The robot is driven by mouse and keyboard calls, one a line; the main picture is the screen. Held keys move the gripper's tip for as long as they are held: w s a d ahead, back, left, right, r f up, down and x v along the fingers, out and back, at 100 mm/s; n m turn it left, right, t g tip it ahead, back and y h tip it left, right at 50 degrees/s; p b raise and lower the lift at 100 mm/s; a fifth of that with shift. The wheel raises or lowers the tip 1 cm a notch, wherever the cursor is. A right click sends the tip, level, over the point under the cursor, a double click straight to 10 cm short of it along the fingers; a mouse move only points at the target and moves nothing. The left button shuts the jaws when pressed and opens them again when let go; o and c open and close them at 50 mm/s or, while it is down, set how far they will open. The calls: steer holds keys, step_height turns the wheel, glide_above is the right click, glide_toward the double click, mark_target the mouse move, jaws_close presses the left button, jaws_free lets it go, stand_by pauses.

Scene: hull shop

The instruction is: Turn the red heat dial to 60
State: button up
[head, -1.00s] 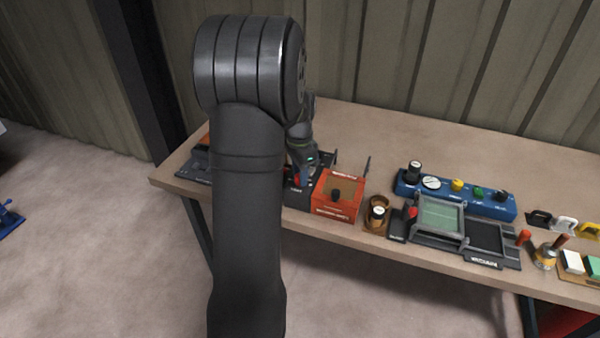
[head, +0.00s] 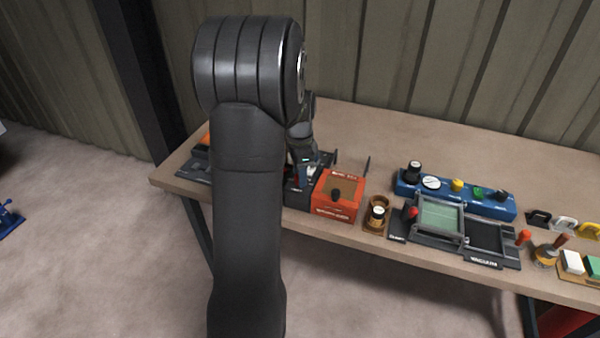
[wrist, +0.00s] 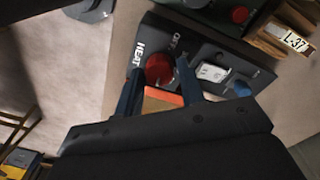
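The red heat dial (wrist: 160,69) sits on a dark panel (wrist: 205,45) marked HEAT in the wrist view. My gripper (wrist: 160,66) has its two blue fingers apart, one on each side of the dial. A narrow gap seems to show beside the dial, but I cannot tell whether either finger touches it. The dial's pointer and scale numbers are too small or hidden to read. In the head view my arm covers most of the panel, and the gripper is down among the dark fixtures at the left of the bench.
A pale switch (wrist: 212,72) and a blue knob (wrist: 242,89) lie right of the dial. An orange box (head: 338,193) stands close to the gripper. Farther right are a small wooden-based knob (head: 377,212), a blue panel (head: 455,199) and a framed green screen (head: 440,217). The back of the bench (head: 400,145) is clear.

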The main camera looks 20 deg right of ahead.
steer(key=shift+o, duration=1.1)
step_height(320, 180, up, 18)
steer(key=shift+w+f, duration=0.15)
steer(key=shift+f, duration=0.1)
steer(key=shift+r, duration=2.45)
stand_by(3.4)
